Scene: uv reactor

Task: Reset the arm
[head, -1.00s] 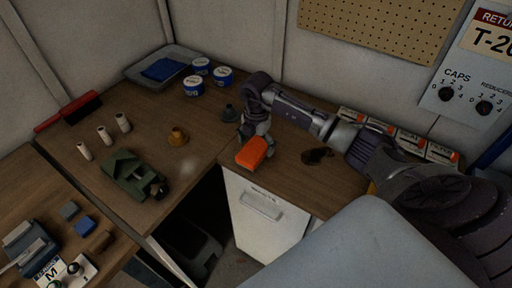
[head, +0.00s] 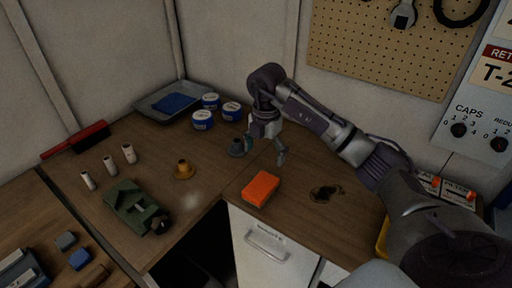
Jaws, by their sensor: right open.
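My right gripper (head: 264,150) is at the end of my right arm, which comes in from the right in the head view. It is open and empty, raised above the wooden counter (head: 310,165). An orange block (head: 260,188) lies on the counter below the gripper and apart from it, near the front edge. My left gripper is not in view.
A grey flanged part (head: 238,148) and a brass-coloured part (head: 184,170) stand near the gripper. Behind are blue tubs (head: 203,120) and a grey tray (head: 150,104). A green device (head: 130,205) and several white cylinders (head: 110,166) lie left. A pegboard (head: 380,50) hangs behind.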

